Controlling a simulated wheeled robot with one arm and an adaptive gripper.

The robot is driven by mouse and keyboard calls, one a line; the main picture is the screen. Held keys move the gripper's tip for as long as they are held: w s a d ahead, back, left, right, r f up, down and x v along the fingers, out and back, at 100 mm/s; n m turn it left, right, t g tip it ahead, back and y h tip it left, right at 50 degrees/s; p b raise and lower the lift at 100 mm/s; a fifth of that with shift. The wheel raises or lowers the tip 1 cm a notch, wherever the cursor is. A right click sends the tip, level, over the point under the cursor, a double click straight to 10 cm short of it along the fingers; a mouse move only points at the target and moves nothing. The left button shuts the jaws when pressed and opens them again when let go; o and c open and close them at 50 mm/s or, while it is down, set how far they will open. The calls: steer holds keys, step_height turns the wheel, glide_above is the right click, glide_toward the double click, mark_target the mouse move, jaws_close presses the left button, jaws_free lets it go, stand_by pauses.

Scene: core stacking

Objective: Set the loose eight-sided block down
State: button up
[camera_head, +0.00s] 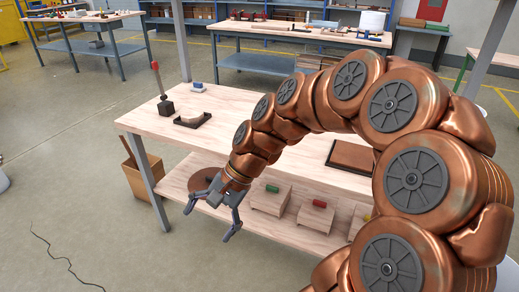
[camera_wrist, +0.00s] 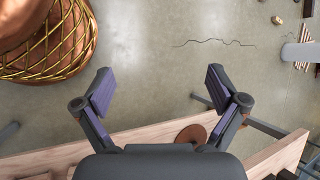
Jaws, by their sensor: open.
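My gripper (camera_head: 211,218) hangs in front of the workbench's near edge, its fingers spread wide. In the wrist view the open fingers (camera_wrist: 160,85) have only floor between them and hold nothing. I cannot make out an eight-sided block for certain in either view. On the bench top (camera_head: 240,127) a pale curved piece (camera_head: 191,115) sits in a dark tray (camera_head: 184,123). A small blue and white item (camera_head: 197,87) lies farther back.
A brown panel (camera_head: 352,156) lies on the bench. A bin (camera_head: 143,177) stands at left. Floor in front is clear apart from a dark crack-like line.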

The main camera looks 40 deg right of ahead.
steer(key=w+d+r+m+t+y, duration=0.2)
steer(key=w+d+m+t, duration=0.1)
steer(key=w+d+m, duration=0.3)
steer(key=m+t+h+p, duration=0.2)
steer(key=m+t, duration=0.6)
steer(key=m, duration=0.5)
glide_above(279, 161)
steer(key=shift+s+f, duration=0.15)
steer(key=shift+f, duration=0.6)
steer(key=shift+w+f, duration=0.15)
steer(key=shift+w, duration=0.05)
steer(key=shift+b+x, duration=0.35)
steer(key=shift+x, duration=3.25)
steer(key=shift+w+d, duration=0.1)
steer(key=shift+d, duration=0.05)
steer(key=c, duration=1.4)
